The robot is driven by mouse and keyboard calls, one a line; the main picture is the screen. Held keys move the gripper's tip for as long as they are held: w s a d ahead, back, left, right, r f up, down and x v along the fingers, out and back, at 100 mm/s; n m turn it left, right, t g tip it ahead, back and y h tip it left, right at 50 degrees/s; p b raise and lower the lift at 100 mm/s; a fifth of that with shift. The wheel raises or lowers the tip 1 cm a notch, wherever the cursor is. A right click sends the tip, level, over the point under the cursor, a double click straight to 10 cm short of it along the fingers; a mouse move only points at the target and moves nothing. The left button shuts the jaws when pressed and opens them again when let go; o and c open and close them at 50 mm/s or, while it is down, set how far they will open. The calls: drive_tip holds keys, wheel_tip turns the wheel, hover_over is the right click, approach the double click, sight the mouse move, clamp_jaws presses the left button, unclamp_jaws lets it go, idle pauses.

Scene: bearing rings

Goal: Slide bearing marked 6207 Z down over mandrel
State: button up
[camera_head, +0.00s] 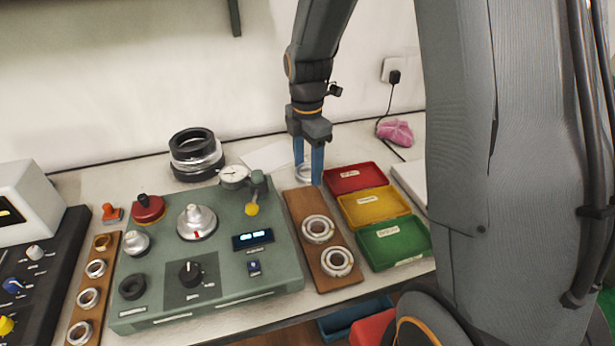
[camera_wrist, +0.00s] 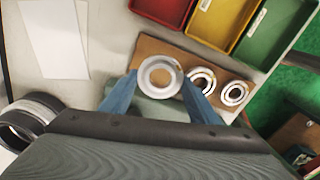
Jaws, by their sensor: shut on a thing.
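My gripper (camera_head: 309,180) has blue fingers and is shut on a silver bearing ring (camera_head: 304,173), held above the far end of a brown wooden board. In the wrist view the held bearing (camera_wrist: 147,88) sits between the blue fingertips, its bore facing the camera. No marking on it is readable, so I cannot tell whether it is the 6207 Z. The silver stepped cone (camera_head: 196,221) on the green test unit appears to be the mandrel. It stands upright and bare, well to the left of my gripper.
Two more bearings (camera_head: 318,229) (camera_head: 337,262) lie on the wooden board (camera_head: 299,205). Red (camera_head: 354,177), yellow (camera_head: 374,207) and green (camera_head: 395,240) bins stand to its right. A dial gauge (camera_head: 233,176) rises between mandrel and gripper. Black rings (camera_head: 195,154) are stacked behind the green unit (camera_head: 289,262).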

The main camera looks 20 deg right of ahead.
wheel_tip(320, 180, up, 8)
drive_tip(key=p, duration=0.6)
idle(0.6)
drive_tip(key=shift+f, duration=0.1)
drive_tip(key=s+a+n+p, duration=0.1)
drive_tip(key=s+a+n, duration=0.1)
drive_tip(key=a, duration=1.2)
drive_tip(key=s+a+n+p, duration=0.1)
drive_tip(key=s+a+n, duration=0.1)
drive_tip(key=a, duration=1.3)
drive_tip(key=shift+s+d+f+b, duration=0.1)
drive_tip(key=shift+f+b, duration=2.1)
drive_tip(key=shift+f, duration=0.4)
drive_tip(key=shift+f+p, duration=0.25)
drive_tip(key=shift+p, duration=0.1)
drive_tip(key=shift+f, duration=0.2)
